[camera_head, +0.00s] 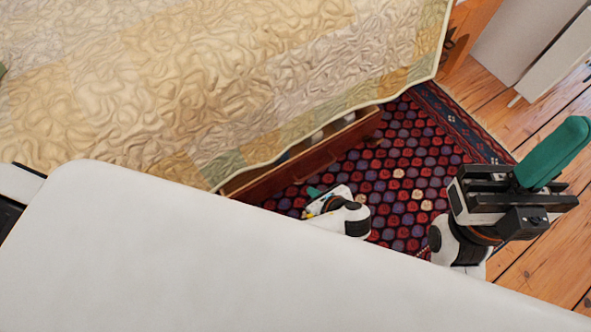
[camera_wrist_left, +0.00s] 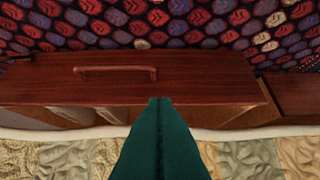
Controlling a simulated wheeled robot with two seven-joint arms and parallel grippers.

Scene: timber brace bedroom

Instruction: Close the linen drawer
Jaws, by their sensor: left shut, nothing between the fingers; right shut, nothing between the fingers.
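The linen drawer (camera_head: 300,168) is a reddish-brown wooden drawer standing open from under the bed, partly covered by the quilt's edge. In the left wrist view its front (camera_wrist_left: 205,75) shows a bar handle (camera_wrist_left: 115,70), with pale folded linen (camera_wrist_left: 85,116) inside. My left gripper (camera_head: 314,192) is beside the drawer front, partly hidden behind my white body. In the left wrist view its green fingers (camera_wrist_left: 160,102) are shut and empty, with tips over the front's edge; I cannot tell whether they touch. My right gripper (camera_head: 572,130) is shut and empty, over the floor at right.
A quilted bed (camera_head: 210,70) overhangs the drawer. A red and purple patterned rug (camera_head: 410,165) lies in front of it, on a plank floor (camera_head: 545,275). White furniture (camera_head: 550,60) stands at the upper right. The rug between the grippers is clear.

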